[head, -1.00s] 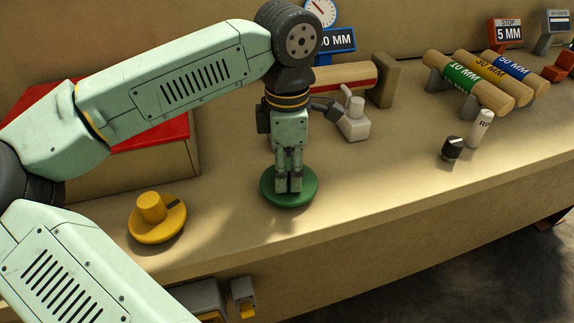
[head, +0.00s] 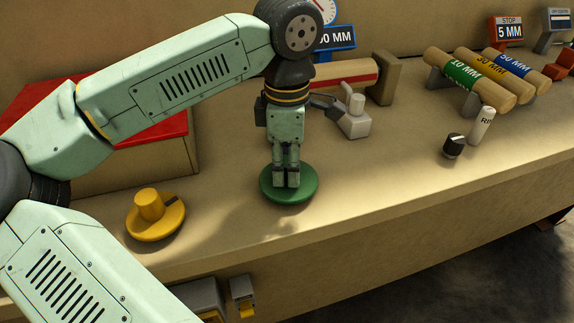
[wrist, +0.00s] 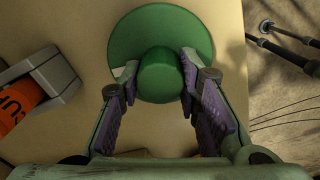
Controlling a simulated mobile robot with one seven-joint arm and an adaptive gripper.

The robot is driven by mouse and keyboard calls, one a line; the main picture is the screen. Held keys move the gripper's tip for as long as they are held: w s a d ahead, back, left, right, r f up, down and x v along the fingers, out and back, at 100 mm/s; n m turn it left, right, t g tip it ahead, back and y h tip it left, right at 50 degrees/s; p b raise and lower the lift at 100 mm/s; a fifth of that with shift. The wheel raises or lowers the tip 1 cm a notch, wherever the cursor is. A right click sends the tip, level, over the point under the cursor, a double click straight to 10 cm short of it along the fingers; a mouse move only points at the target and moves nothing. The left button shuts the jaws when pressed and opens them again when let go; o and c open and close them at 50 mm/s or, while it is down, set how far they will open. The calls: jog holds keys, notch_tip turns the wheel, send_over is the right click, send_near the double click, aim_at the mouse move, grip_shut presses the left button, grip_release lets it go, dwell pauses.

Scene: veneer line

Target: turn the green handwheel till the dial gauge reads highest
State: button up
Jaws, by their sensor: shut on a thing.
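The green handwheel (head: 305,190) lies flat on the bench top below my gripper (head: 286,181). In the wrist view the handwheel (wrist: 205,35) is a round disc with a raised hub (wrist: 160,72), and a pale mark shows at its left rim. My gripper's fingers (wrist: 160,66) are shut on the hub, one on each side. The white dial gauge (head: 327,10) is at the top of the head view, cut by the frame edge and partly covered by my arm. Its reading cannot be made out.
A yellow handwheel (head: 155,225) sits to the left. Behind my gripper are a grey clamp (head: 353,120) and a wooden roller (head: 345,73). The bench front right of my gripper is clear.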

aim_at(287, 160)
jog(key=shift+w+m+b, duration=0.1)
jog(key=shift+m+b, duration=0.8)
jog(key=shift+m, duration=1.2)
jog(key=o, duration=1.1)
jog(key=shift+o, duration=0.2)
notch_tip(287, 160, up, 12)
